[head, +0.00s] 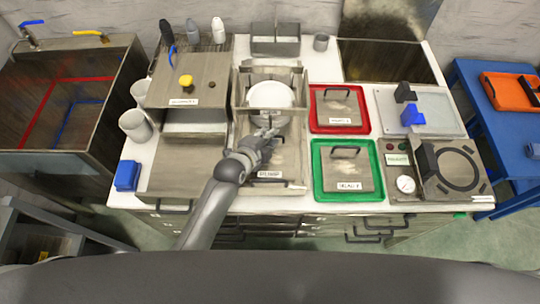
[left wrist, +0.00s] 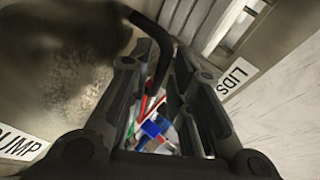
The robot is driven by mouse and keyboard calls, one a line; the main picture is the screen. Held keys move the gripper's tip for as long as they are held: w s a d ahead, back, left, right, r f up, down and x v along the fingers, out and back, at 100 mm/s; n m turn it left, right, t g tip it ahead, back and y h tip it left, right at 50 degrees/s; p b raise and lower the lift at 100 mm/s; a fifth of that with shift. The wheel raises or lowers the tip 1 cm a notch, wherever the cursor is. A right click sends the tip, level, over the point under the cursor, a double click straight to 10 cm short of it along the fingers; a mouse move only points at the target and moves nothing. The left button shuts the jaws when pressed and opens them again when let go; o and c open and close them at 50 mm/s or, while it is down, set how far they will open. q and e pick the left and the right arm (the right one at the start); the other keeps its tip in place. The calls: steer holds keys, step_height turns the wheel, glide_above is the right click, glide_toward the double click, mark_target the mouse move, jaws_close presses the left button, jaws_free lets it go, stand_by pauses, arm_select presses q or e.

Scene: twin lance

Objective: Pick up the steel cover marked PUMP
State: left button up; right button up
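The steel cover (left wrist: 60,75) fills the left of the left wrist view, with a label ending in "UMP" at its lower left. A black bar handle (left wrist: 148,27) rises from it and runs down to between the fingers of my left gripper (left wrist: 155,75). The fingers stand apart, with the bar in the gap; I cannot tell whether they touch it. In the head view my left gripper (head: 268,136) is over the front of the steel bay in the middle of the counter, partly hiding the steel plate (head: 290,160) there. My right gripper is not in view.
A white round dish (head: 270,96) sits just behind my gripper. A red tray (head: 318,127) and a green tray (head: 320,190) with handled steel plates stand to the right. A stepped steel unit (head: 160,172) is close on the left. A "LIDS" label (left wrist: 237,78) shows beside my gripper.

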arm_select(q)
jaws_close()
steer(key=shift+r, duration=0.1)
